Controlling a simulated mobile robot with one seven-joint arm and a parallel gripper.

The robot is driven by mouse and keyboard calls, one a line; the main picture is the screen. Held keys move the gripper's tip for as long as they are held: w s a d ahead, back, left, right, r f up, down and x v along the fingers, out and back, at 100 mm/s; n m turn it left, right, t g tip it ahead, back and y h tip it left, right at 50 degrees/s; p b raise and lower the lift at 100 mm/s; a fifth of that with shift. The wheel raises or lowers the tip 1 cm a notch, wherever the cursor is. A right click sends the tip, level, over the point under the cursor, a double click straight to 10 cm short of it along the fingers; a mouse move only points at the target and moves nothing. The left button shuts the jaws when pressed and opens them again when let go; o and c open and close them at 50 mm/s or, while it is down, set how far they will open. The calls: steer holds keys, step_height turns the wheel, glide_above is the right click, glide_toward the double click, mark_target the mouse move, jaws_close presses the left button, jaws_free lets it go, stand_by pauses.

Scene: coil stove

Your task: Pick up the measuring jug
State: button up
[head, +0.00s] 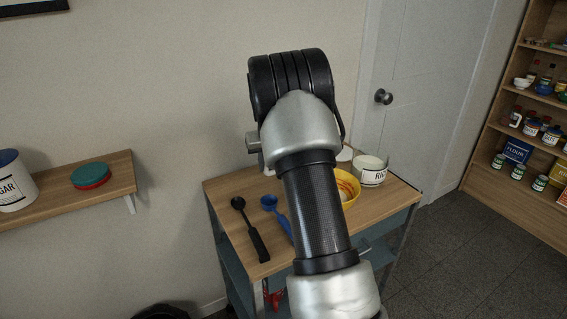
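I cannot make out a measuring jug in the head view. My own arm crosses the middle of the picture and hides part of the wooden-topped cart (226,196). A small part of a white object (345,154) shows behind the arm at the back of the cart, too covered to identify. My gripper is not in view, so I cannot see whether it is open or holds anything.
A wall shelf (80,197) stands left. A door (425,90) and a stocked shelf unit (530,210) are right.

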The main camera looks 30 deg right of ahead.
jaws_close()
steer(key=shift+r, duration=0.1)
step_height(320, 180, up, 10)
steer(key=shift+f+p, duration=0.1)
steer(key=shift+p, duration=0.6)
